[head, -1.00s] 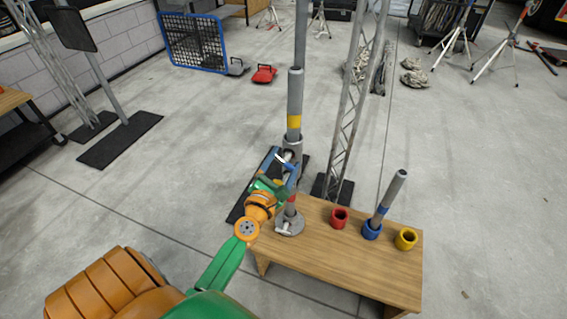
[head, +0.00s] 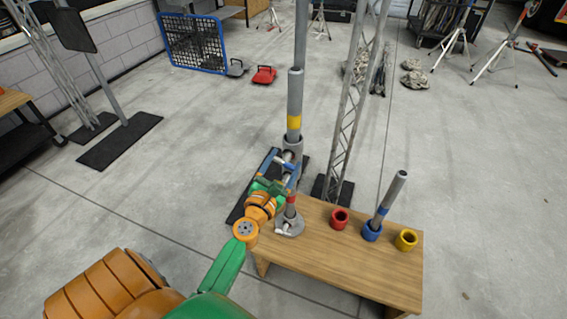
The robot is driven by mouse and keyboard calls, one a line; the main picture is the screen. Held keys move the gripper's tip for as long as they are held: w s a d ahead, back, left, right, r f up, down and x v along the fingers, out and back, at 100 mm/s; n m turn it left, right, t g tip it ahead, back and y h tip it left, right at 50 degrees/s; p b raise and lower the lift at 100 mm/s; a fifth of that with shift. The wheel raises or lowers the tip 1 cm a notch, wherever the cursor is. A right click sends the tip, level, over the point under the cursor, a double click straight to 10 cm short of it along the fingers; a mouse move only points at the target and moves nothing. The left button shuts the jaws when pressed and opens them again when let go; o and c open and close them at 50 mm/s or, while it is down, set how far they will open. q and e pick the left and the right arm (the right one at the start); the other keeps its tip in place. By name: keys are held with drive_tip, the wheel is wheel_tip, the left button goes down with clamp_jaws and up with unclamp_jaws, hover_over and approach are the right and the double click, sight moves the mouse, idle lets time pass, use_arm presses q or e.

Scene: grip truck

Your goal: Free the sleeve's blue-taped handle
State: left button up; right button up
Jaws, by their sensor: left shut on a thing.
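The sleeve (head: 292,143) is a grey metal collar low on the upright grey pole, below a yellow band. A short handle with blue tape (head: 289,166) sticks out at the sleeve. My left gripper (head: 283,172), at the end of the green and orange arm, is at this handle and shut on it. Its fingers hide much of the handle, so I cannot tell its exact angle. Below it, a red-banded section (head: 290,206) stands in a grey base (head: 289,224) with a small handle of its own. My right gripper is not in view.
A lattice truss (head: 345,125) stands close right of the pole.

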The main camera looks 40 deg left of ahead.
use_arm(q)
drive_tip(key=o, duration=1.3)
drive_tip(key=shift+w, duration=0.1)
drive_tip(key=b+v, duration=0.1)
drive_tip(key=v, duration=0.6)
